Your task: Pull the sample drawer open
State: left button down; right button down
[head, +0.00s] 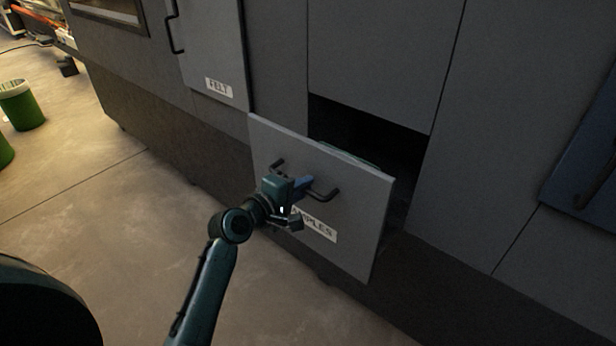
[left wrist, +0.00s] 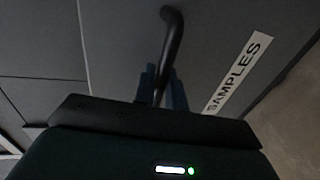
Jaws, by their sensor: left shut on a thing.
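The sample drawer (head: 350,190) has a grey front with a white label reading SAMPLES, partly covered by my gripper in the head view. It stands partly out from the dark machine body, with a dark opening behind it. Its black bar handle (head: 325,195) runs across the front. My left gripper (head: 304,186) is shut on the handle. In the left wrist view the handle (left wrist: 172,45) passes between the two blue fingers (left wrist: 162,85), and the SAMPLES label (left wrist: 237,72) lies to the right. My right gripper is not in view.
A grey panel labelled FELT (head: 218,88), with its own handle, is left of the drawer. A blue panel (head: 585,165) is at the right edge. A green bin (head: 22,108) stands far left. The floor in front of the drawer looks clear.

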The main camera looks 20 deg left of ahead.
pick_arm(q)
jog(key=shift+v, duration=0.95)
jog(key=shift+f, duration=0.2)
jog(key=c, duration=1.6)
grip_release()
jog(key=shift+o, duration=0.2)
jog(key=shift+s, duration=0.1)
jog(key=v, duration=1.3)
jog(key=shift+b, duration=0.3)
